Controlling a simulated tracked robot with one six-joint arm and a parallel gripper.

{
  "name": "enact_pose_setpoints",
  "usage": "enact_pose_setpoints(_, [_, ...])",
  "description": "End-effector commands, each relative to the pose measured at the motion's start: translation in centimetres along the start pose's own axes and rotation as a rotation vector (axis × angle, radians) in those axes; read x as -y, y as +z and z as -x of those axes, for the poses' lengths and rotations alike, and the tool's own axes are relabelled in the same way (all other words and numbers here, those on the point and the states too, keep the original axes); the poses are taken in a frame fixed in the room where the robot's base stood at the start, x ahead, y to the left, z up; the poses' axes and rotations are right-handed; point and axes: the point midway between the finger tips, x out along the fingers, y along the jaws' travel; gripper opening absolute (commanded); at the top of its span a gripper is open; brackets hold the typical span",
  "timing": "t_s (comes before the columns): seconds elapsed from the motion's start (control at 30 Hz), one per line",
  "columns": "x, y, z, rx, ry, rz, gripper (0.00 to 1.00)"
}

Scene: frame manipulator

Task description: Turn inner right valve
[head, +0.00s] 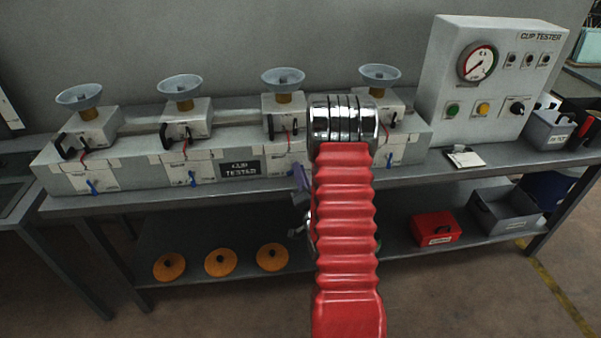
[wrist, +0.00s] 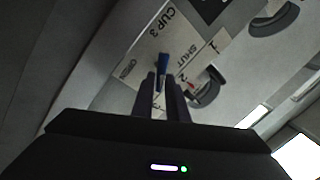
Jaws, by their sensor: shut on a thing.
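The inner right valve's blue handle (wrist: 162,66) is on the panel marked CUP 3 (wrist: 150,45) in the wrist view. My gripper (wrist: 161,84) is shut on this handle, one dark finger on each side of it. The label beside it reads SHUT. In the head view my red-sleeved arm hides the handle and most of the gripper. The third cup (head: 283,76) stands above that station. Blue handles of the outer left (head: 93,187), inner left (head: 192,178) and outer right (head: 390,158) valves show in the head view.
A black toggle clamp (wrist: 207,88) lies close to the right of my fingers in the wrist view. The gauge box (head: 480,85) stands at the bench's right. Orange discs (head: 220,262), a red box (head: 435,228) and a grey bin (head: 500,212) are on the lower shelf.

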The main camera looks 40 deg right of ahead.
Motion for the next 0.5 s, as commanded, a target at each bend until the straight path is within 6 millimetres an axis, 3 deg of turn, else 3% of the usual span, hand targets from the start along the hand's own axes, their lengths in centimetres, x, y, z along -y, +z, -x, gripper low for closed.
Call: enact_pose_setpoints(0.5, [-1.06, -0.05, 0.17, -0.099, 0.005, -0.438, 0.0])
